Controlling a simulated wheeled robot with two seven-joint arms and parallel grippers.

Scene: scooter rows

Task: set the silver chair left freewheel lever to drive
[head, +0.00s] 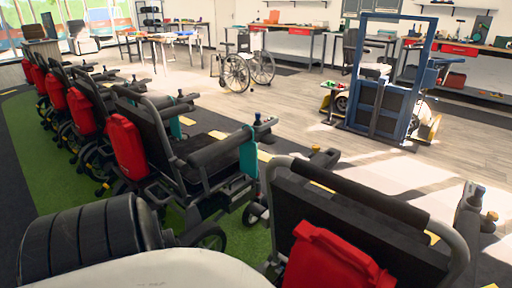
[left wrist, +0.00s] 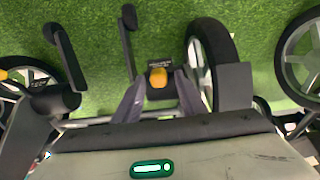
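In the left wrist view my left gripper (left wrist: 159,80) is open, with its two grey fingers apart. A yellow-orange lever knob (left wrist: 157,78) with a small black label plate above it shows between the fingertips. I cannot tell whether the fingers touch it, nor the lever's setting. A dark wheel (left wrist: 212,62) stands just right of it. In the head view the nearest chairs are a grey-framed one with a red bag (head: 335,262) and a black-seated one with a red bag (head: 125,145). Which chair is silver is unclear. My left gripper is hidden in the head view.
A row of chairs with red bags (head: 82,110) runs back at the left on a green mat (head: 55,178). A manual wheelchair (head: 240,68) and a blue frame (head: 376,105) stand farther back. The wood floor between (head: 300,110) is open.

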